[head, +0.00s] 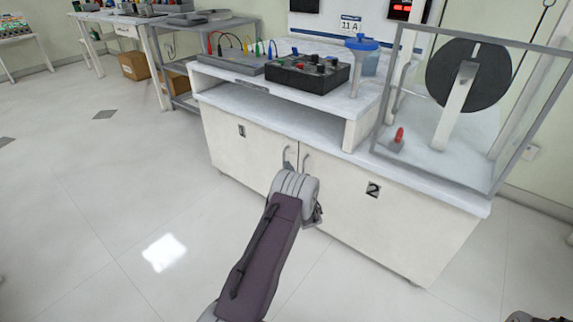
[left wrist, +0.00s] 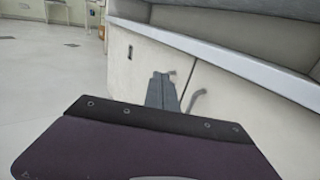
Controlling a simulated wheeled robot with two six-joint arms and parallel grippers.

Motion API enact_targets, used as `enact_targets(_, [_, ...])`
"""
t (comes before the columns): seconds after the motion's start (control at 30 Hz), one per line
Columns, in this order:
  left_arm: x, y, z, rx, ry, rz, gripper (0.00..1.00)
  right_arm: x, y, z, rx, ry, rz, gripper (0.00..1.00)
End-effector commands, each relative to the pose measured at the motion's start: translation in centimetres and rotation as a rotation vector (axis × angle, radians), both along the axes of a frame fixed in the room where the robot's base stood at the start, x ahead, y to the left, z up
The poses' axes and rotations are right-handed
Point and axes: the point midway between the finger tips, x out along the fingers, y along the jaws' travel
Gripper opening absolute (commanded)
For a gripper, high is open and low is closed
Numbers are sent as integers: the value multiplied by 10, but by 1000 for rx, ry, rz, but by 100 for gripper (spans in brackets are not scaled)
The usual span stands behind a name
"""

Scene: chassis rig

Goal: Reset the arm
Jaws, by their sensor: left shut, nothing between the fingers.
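My left arm reaches toward the front of a white cabinet (head: 235,150) with doors marked 1 and 2. My left gripper is mostly hidden behind my wrist in the head view, with a small part (head: 317,213) showing. In the left wrist view the gripper (left wrist: 160,88) has its fingers together and nothing between them. It appears in front of the cabinet doors, near the two door handles (left wrist: 194,101). I cannot tell whether it touches them. My right gripper is not seen.
On the cabinet stand a black control box (head: 307,75), a grey panel with coloured leads (head: 237,62), a blue-topped stand (head: 361,44) and a clear case with a black disc (head: 468,75). A table (head: 152,27) stands back left. The left floor is open.

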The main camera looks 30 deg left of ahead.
Motion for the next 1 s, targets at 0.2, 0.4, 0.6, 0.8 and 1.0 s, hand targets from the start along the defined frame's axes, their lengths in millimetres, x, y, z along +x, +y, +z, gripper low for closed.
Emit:
enact_targets(0.2, [-8,0,0,-1,-1,0,0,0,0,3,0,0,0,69])
enact_targets(0.4, [-8,0,0,-1,-1,0,0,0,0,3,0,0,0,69])
enact_targets(0.6, [11,-17,59,17,-91,-35,0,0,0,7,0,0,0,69])
enact_targets(0.8, [-37,-26,169,-140,-248,129,0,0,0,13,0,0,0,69])
enact_targets(1.0, [-174,-47,135,-675,-320,545,0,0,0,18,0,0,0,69])
